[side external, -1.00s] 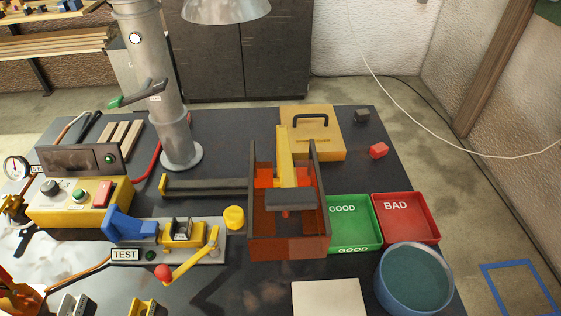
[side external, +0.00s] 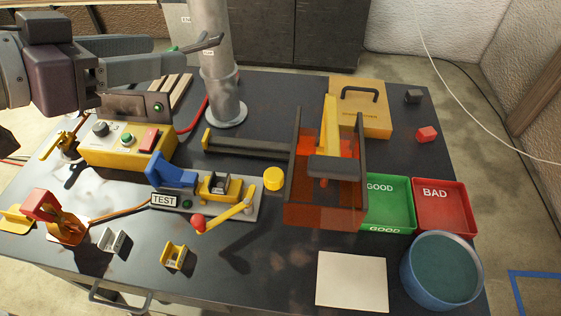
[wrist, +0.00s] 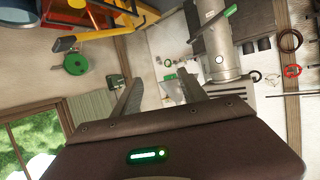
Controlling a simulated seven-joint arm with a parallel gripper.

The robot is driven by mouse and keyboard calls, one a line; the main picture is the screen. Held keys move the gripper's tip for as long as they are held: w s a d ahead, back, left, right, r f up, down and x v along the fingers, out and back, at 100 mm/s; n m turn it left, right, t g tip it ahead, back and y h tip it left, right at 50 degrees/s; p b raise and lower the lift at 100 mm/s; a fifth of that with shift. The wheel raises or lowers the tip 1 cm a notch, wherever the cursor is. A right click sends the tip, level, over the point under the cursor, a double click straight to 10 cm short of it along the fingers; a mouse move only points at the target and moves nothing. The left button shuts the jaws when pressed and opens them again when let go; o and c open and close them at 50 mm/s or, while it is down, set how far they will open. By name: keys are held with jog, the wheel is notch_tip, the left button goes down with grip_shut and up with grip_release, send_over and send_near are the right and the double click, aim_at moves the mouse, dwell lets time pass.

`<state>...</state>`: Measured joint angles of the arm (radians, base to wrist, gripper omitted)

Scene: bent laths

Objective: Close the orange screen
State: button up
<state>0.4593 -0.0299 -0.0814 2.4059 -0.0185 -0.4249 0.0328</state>
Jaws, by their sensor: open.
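The orange screen (side external: 325,216) is a see-through orange panel on a dark-framed station, right of the middle of the table in the side view. Dark upright side rails (side external: 361,150) flank it. A grey bar (side external: 335,168) and a yellow arm (side external: 329,115) show between the rails. I cannot tell exactly how far the screen is open. My gripper (side external: 165,62) is at the upper left, high above the table's back left and far from the screen.
Green GOOD (side external: 388,205) and red BAD (side external: 441,205) trays and a blue bowl (side external: 441,270) stand right of the station. A yellow test fixture (side external: 221,188) and yellow knob (side external: 274,178) lie left. A metal column (side external: 221,80) rises at the back.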

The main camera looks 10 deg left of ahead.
aim_at(266, 180)
jog(key=s+d+f+m+h, duration=0.1)
jog(key=s+d+h, duration=0.15)
jog(key=d, duration=0.35)
jog(key=s+d+f+m+h, duration=0.1)
jog(key=d+m+h, duration=0.15)
jog(key=d, duration=0.35)
jog(key=shift+n+t+h, duration=0.45)
jog(key=shift+t+h, duration=0.05)
notch_tip(266, 180, down, 17)
jog(key=shift+s+f, duration=0.15)
jog(key=shift+f, duration=0.05)
jog(key=shift+w+d+f, duration=0.1)
jog(key=shift+w+d, duration=0.05)
jog(key=shift+w, duration=0.1)
jog(key=x, duration=0.6)
jog(key=shift+w+d, duration=0.15)
jog(key=shift+w, duration=0.05)
jog(key=shift+c, duration=0.4)
grip_shut()
